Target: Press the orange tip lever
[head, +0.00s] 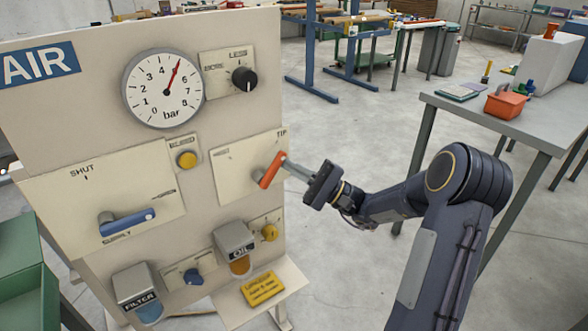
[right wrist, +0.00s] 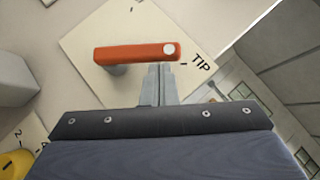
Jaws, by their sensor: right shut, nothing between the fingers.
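The orange tip lever (head: 272,171) sits on a pale plate marked TIP at the right side of the AIR panel. In the head view it is tilted, its upper end toward the TIP mark. My right gripper (head: 287,163) is shut and empty, its fingertips at the lever's upper part. In the right wrist view the lever (right wrist: 135,53) lies across the picture, with its pale round end near the word TIP. The shut fingers (right wrist: 158,70) reach up to its lower edge; I cannot tell whether they touch it. My left gripper is not in view.
The panel (head: 100,120) also carries a bar gauge (head: 163,88), a black knob (head: 244,79), a yellow button (head: 187,159), a blue supply handle (head: 127,222) and an oil unit (head: 235,240). A grey table (head: 500,122) stands at the right. Open floor lies behind my right arm.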

